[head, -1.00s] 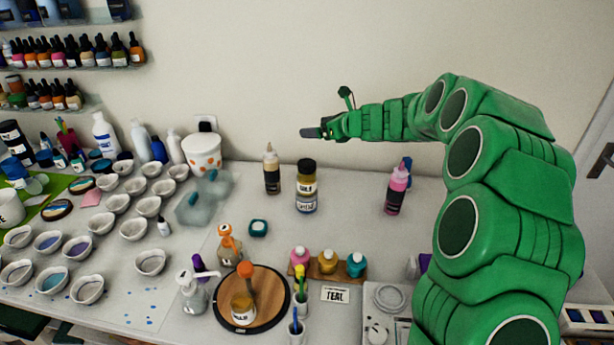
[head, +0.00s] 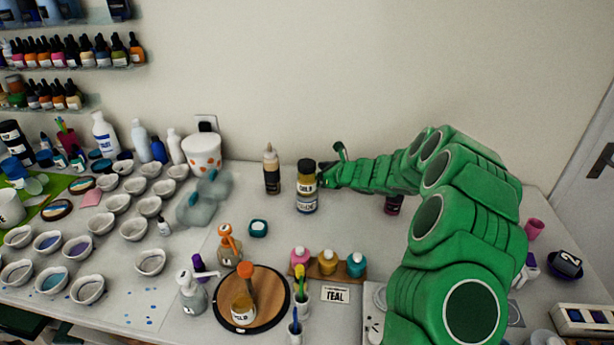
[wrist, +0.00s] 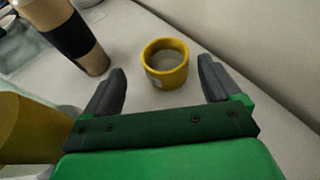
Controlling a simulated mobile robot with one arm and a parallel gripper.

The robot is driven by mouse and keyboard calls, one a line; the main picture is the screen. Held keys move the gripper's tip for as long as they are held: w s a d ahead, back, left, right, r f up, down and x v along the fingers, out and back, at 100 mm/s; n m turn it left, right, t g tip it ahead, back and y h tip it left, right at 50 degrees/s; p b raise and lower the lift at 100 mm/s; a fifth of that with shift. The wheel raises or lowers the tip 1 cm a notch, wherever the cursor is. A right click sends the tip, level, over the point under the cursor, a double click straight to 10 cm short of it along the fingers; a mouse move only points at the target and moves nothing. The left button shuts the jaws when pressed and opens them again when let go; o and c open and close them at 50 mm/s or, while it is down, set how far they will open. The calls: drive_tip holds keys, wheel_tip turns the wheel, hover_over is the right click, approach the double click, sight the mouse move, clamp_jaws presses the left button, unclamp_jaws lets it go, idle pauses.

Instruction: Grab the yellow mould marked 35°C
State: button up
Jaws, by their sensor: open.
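A yellow round mould (wrist: 165,69), open at the top, stands upright on the table in the wrist view. A pale mark shows low on its side, too small to read. My gripper (wrist: 162,82) is open, with one dark finger on each side and the mould just ahead between the tips, apparently untouched. In the head view my gripper (head: 324,179) is low beside a yellow bottle with a dark cap (head: 307,190). The mould cannot be made out there and seems hidden behind that bottle.
A tall bottle with a black band (wrist: 76,36) stands left of the mould; it also shows in the head view (head: 271,170). The yellow bottle (wrist: 24,130) is close at my gripper's left. The white wall is behind. Bare table lies right of the mould.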

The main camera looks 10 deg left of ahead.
drive_tip(key=shift+x, duration=0.9)
drive_tip(key=shift+w+x, duration=0.15)
drive_tip(key=shift+x, duration=0.85)
drive_tip(key=shift+w+x, duration=0.2)
drive_tip(key=shift+x, duration=0.75)
drive_tip(key=shift+w+a, duration=0.35)
drive_tip(key=c, duration=1.1)
